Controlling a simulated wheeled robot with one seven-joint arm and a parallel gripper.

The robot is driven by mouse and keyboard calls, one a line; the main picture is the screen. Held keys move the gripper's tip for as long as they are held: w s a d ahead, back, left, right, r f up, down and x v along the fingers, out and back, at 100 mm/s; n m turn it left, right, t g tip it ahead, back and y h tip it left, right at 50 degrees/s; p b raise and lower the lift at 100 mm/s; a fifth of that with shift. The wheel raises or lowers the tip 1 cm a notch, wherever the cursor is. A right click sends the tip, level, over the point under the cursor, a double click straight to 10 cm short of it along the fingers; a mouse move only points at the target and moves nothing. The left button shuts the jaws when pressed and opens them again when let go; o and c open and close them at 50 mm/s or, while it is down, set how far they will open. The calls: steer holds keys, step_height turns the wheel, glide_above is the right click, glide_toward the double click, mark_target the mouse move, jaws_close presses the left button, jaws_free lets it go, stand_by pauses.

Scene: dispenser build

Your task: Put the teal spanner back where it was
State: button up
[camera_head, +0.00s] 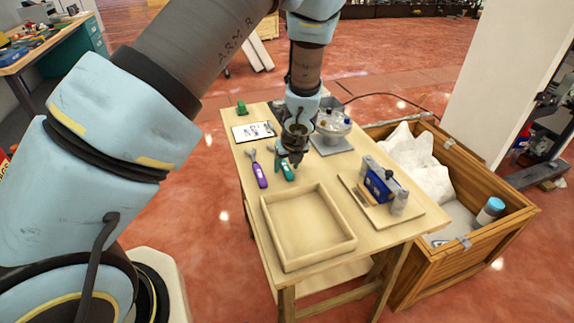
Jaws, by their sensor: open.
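The teal spanner (286,171) lies on the wooden table beside the purple spanner (259,173), to its right. Its teal handle shows, but its far end is hidden behind my gripper. My gripper (291,163) points down right over the teal spanner's far part. Its jaws are open. I cannot tell from this view whether the fingers touch the spanner or stand around it.
An empty wooden tray (308,222) fills the table's near middle. A board with a blue block device (381,187) lies at right. A clear bowl (333,123) on a grey base, a white card (253,132) and a green item (241,107) stand farther back. A wooden crate (477,247) adjoins the table's right.

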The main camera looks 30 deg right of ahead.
steer(key=p+v, duration=0.1)
steer(key=v, duration=1.1)
steer(key=w+a+r+n+g+y, duration=0.1)
steer(key=w+a+r+n, duration=0.2)
steer(key=a+n, duration=0.6)
steer(key=w+a+r+n+g, duration=0.1)
steer(key=w+a+r+n, duration=0.15)
steer(key=a+n, duration=0.6)
steer(key=s+a+r+n, duration=0.2)
steer(key=s+a+n, duration=0.1)
steer(key=a+n, duration=0.6)
steer(key=s+a+r+n+g, duration=0.1)
steer(key=s+a+r+n, duration=0.1)
steer(key=a+n, duration=0.7)
steer(key=shift+s+r+n+h, duration=0.2)
steer(key=shift+s+n+h, duration=0.25)
steer(key=shift+s, duration=0.25)
